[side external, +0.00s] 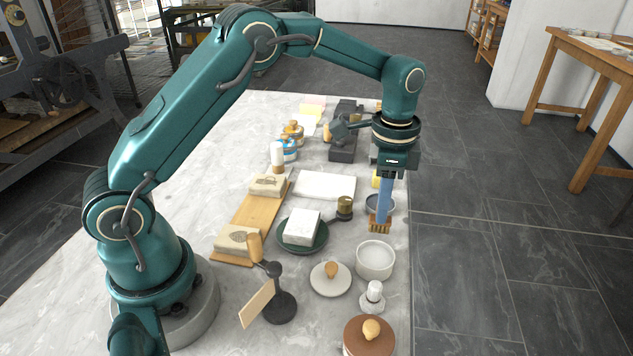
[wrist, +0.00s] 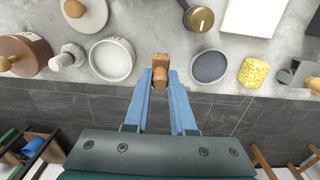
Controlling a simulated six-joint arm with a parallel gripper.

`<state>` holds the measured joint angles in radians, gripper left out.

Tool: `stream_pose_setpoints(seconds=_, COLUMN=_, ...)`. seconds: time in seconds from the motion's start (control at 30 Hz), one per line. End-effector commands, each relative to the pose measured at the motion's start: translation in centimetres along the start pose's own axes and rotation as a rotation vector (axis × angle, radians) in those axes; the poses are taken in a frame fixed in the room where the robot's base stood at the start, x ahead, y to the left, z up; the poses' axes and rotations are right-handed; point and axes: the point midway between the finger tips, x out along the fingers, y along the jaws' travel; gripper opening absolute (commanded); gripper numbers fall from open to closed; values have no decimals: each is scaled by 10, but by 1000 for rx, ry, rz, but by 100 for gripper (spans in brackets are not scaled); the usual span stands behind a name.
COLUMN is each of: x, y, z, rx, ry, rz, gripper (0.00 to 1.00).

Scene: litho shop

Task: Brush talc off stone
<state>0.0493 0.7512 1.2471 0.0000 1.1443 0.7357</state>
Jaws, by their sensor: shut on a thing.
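My gripper (side external: 382,213) has long blue fingers and points straight down near the table's right edge. It is shut on a small wooden brush (side external: 379,227) with tan bristles, which also shows between the fingertips in the wrist view (wrist: 160,60). I cannot tell if the bristles touch the table. Two pale stones with grey drawings, a far one (side external: 269,186) and a near one (side external: 236,241), lie on a wooden board (side external: 257,215) left of the gripper. A white block (side external: 302,224) sits on a dark green dish (side external: 302,246). Talc cannot be made out for certain.
A white bowl (side external: 375,262) stands just in front of the brush, and a grey-filled dish (side external: 383,200) just behind. A white slab (side external: 325,186) lies behind the green dish.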

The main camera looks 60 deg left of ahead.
Motion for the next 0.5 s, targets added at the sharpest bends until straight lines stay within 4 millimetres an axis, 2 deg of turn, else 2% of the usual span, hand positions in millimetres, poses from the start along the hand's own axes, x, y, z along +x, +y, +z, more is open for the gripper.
stream_pose_setpoints(seconds=0.5, x=-29, y=0, z=0, rx=0, ry=2, rz=-2, gripper=0)
